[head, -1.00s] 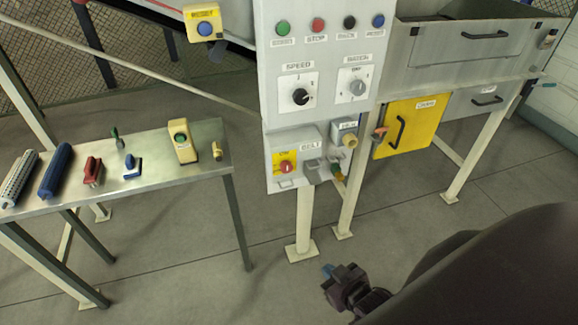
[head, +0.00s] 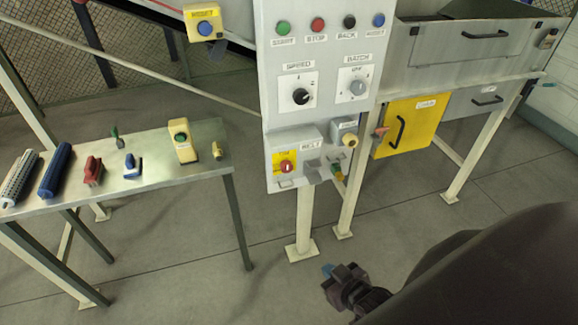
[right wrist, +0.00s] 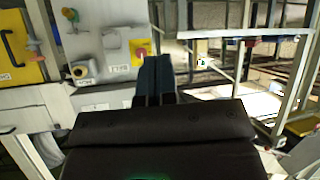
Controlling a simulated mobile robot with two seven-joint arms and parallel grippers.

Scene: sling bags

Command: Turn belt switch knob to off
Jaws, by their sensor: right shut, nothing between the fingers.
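The belt switch knob (head: 287,167) is red on a yellow plate, on the grey BELT box (head: 304,148) at the lower left of the control panel. In the right wrist view the picture is turned over, and the yellow plate (right wrist: 140,50) with some red shows just beyond my fingers, which partly cover it. My right gripper (head: 328,271) is low in the head view, below and to the right of the BELT box, apart from it. Its dark blue fingers (right wrist: 153,78) are together and empty in the right wrist view. My left gripper is not in view.
The control panel (head: 318,120) carries SPEED and other dials and several buttons. A beige-ended fitting (head: 349,141) and a yellow cabinet door (head: 412,125) are right of the BELT box. A metal table (head: 190,182) with several tools stands left. Floor below is clear.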

